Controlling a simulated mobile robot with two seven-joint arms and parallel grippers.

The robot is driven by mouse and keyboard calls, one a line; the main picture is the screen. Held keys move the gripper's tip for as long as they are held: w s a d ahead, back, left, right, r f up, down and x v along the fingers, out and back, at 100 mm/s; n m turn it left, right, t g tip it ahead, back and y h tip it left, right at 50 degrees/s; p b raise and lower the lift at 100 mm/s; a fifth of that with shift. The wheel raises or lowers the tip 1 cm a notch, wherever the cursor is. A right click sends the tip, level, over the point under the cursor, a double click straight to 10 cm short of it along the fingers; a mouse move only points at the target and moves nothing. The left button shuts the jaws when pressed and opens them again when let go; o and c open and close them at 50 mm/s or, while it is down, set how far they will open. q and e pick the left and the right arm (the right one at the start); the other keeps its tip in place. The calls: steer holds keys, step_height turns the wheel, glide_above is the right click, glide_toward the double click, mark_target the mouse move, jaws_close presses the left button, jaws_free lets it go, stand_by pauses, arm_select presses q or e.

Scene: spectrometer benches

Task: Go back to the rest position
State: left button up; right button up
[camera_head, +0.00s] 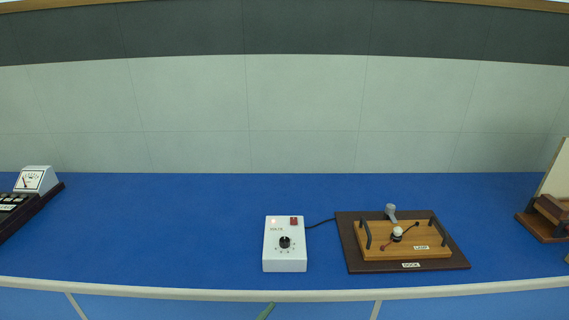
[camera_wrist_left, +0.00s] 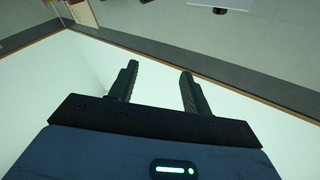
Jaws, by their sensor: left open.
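My left gripper (camera_wrist_left: 157,88) shows in the left wrist view, with its two dark fingers apart and nothing between them. It points toward a pale wall and ceiling area, away from any object on the bench. Neither gripper shows clearly in the head view. My right gripper is in neither view.
A blue bench (camera_head: 160,225) spans the head view. On it are a white control box (camera_head: 285,260), a lamp board (camera_head: 428,252) on a dark dock (camera_head: 360,264), a meter unit (camera_head: 37,180) at left and a wooden device (camera_head: 540,228) at right. Bench left of centre is clear.

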arm_select(q)
steer(key=s+a+f+n+g+y, duration=0.6)
steer(key=s+a+f+n+y, duration=0.2)
steer(key=s+a+f, duration=1.1)
steer(key=shift+a+f+n+g+y, duration=0.25)
steer(key=shift+f+y, duration=0.25)
steer(key=shift+y, duration=0.7)
steer(key=shift+d, duration=0.1)
